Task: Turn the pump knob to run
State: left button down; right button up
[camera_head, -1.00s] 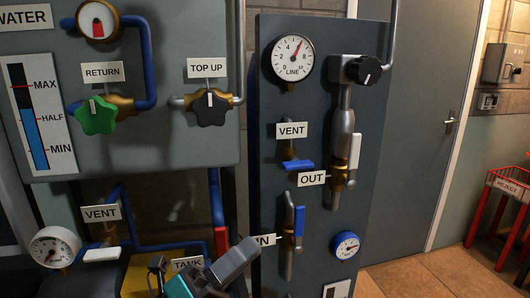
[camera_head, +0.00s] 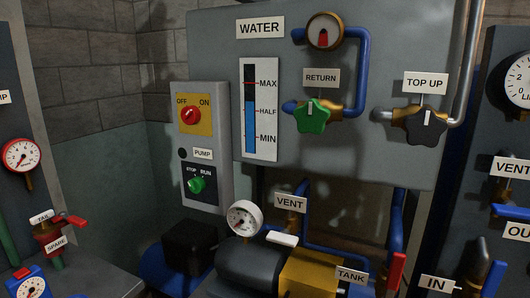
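The pump box (camera_head: 204,145) is a grey panel left of the water board, with a PUMP label (camera_head: 203,154) in its middle. The pump knob (camera_head: 197,185) is a green round knob on the dark lower plate of this box. STOP is printed above it on the left and RUN above it on the right. The knob is small here, and I cannot tell for sure which word its mark points at. Above it a red OFF/ON switch (camera_head: 190,116) sits on a yellow plate. Neither of my grippers shows in the head view.
The water board (camera_head: 220,40) carries a green RETURN valve (camera_head: 312,116) and a black TOP UP valve (camera_head: 427,124). A red SPARE valve (camera_head: 48,233) and gauges are at left.

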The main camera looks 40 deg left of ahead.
aim_at(197, 184)
jog(key=u, duration=1.6)
